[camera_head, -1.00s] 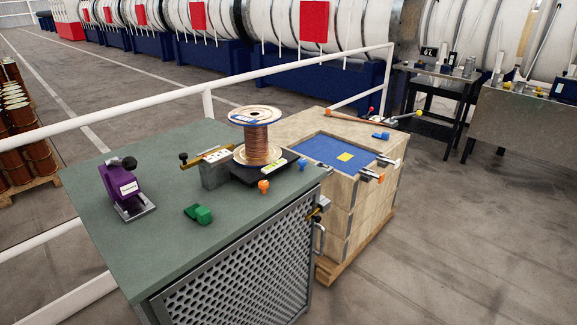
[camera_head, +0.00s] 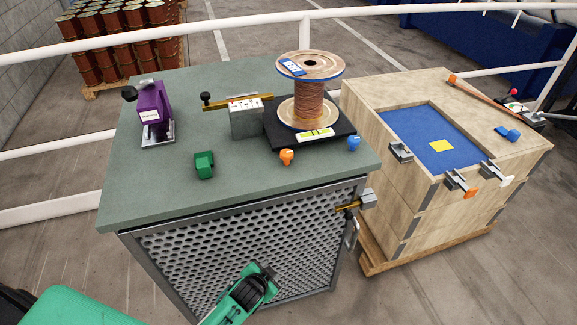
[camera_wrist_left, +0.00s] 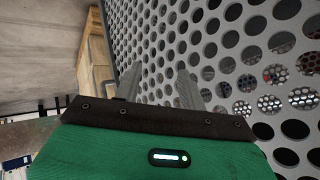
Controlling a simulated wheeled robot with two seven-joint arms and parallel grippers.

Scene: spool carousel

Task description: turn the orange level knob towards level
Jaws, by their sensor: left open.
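The orange level knob (camera_head: 287,156) sits at the front edge of the black spool platform (camera_head: 267,142), left of a yellow-green vial strip (camera_head: 315,135). A blue knob (camera_head: 353,143) sits at the platform's right corner. A copper wire spool (camera_head: 308,100) stands upright on the platform. The vial's bubble is too small to read. My left gripper (camera_head: 265,270) is below the bench top, in front of the perforated door, apart from the knob. In the left wrist view its two grey fingers (camera_wrist_left: 158,85) are apart with nothing between them. My right gripper is not in view.
The perforated bench door (camera_head: 235,245) is close before my left gripper and also fills the right of the wrist view (camera_wrist_left: 235,45). A green block (camera_head: 204,165), a purple device (camera_head: 152,112) and a metal block with a brass bar (camera_head: 246,120) stand on the bench. A wooden crate (camera_head: 475,145) stands right.

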